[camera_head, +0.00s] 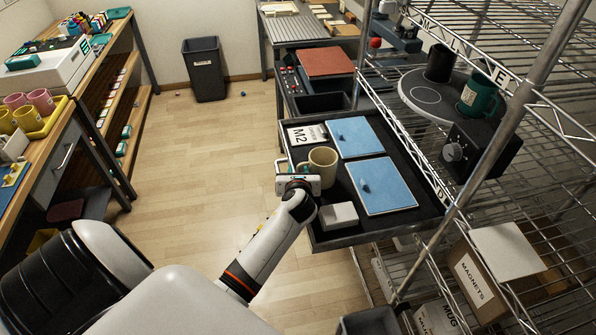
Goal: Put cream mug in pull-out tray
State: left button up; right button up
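The cream mug (323,164) is upright at the left side of the black pull-out tray (408,222). I cannot tell whether its base rests on the tray floor or is slightly above it. My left gripper (296,171) is at the mug's left side, where the handle is, right at the tray's left edge. The fingers and handle overlap in this view, so I cannot tell whether the gripper is closed on it. My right gripper is out of view.
The tray also holds two blue panels (382,185), a white block (338,215) and a card marked M2 (306,134). Open floor lies to the left.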

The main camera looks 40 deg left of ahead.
pick_arm(q)
jog(key=shift+s+r, duration=0.1)
jog(key=shift+r, duration=0.05)
jog(key=v, duration=1.2)
